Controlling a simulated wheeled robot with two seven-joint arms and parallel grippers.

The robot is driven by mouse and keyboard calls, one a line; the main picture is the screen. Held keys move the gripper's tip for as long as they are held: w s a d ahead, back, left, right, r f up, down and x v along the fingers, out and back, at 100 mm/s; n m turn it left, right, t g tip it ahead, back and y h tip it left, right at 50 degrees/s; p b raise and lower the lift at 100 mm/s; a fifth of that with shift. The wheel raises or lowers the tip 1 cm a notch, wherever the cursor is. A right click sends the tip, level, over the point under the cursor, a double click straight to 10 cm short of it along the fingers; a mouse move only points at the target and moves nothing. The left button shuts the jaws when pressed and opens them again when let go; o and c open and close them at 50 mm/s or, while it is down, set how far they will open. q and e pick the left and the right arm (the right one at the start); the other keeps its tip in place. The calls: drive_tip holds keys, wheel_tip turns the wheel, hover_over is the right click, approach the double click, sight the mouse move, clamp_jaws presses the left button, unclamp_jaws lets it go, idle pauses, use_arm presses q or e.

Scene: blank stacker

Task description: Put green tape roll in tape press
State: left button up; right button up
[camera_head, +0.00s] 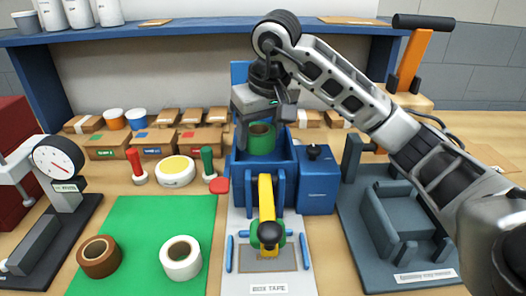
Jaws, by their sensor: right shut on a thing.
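A green tape roll (262,139) is in my right gripper (262,118), which points down over a blue open-topped bin (264,170). The roll is at the bin's opening, its lower part close to the bin's front wall; I cannot tell whether it touches the bin. In front of the bin is a press-like device with a yellow lever (266,200) and black knob on a white base (268,275) labelled "BOX TAPE". A bit of green shows beside the knob. My left gripper is not in view.
A brown tape roll (98,257) and a white tape roll (181,259) lie on a green mat (150,220). A dial gauge (60,160) stands left. A grey device (400,225) stands right, under my arm. Small cardboard boxes (113,145) line the back.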

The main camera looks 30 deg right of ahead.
sight(263, 150)
drive_tip(key=shift+w+d+f, duration=0.2)
drive_tip(key=shift+d+f, duration=0.2)
drive_tip(key=shift+f, duration=0.1)
drive_tip(key=shift+s+d+p+x, duration=0.15)
drive_tip(key=shift+x, duration=0.8)
drive_tip(key=shift+s+d+p+x, duration=0.1)
drive_tip(key=shift+s+p+x, duration=0.05)
drive_tip(key=shift+x, duration=0.8)
drive_tip(key=shift+f, duration=0.1)
drive_tip(key=shift+f, duration=0.1)
drive_tip(key=o, duration=0.7)
